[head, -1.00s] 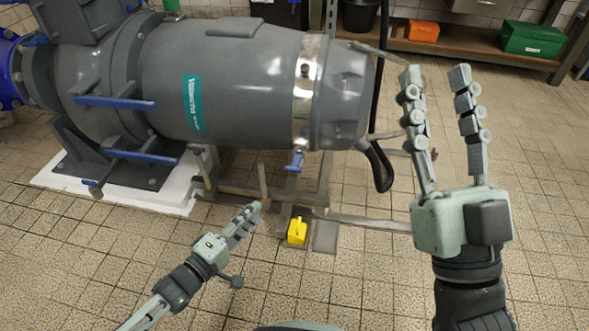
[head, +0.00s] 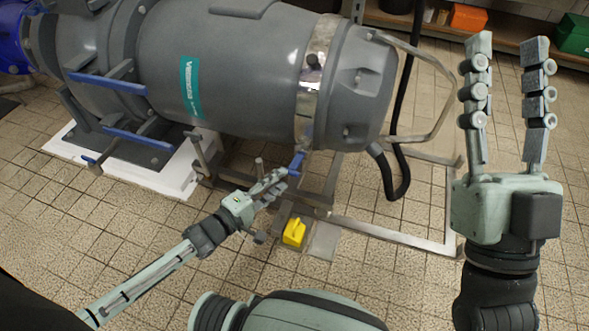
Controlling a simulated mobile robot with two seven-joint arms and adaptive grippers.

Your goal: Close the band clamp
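The band clamp (head: 308,102) is a shiny silver band around the right part of the large grey pump body (head: 235,75). A blue lever (head: 297,162) hangs at the band's lower end, angled down. My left gripper (head: 284,180) is just below and left of this lever, its fingers pointing up and right toward it. Its fingers overlap from this angle, so I cannot tell their opening or whether they touch the lever. My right gripper (head: 507,45) is open and empty, fingers pointing up, well right of the pump.
A metal frame (head: 390,236) stands under and right of the pump, with a black hose (head: 397,180) beside it. A yellow object (head: 294,232) sits low near my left gripper. An orange box (head: 468,17) and a green box (head: 574,33) stand at the back right.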

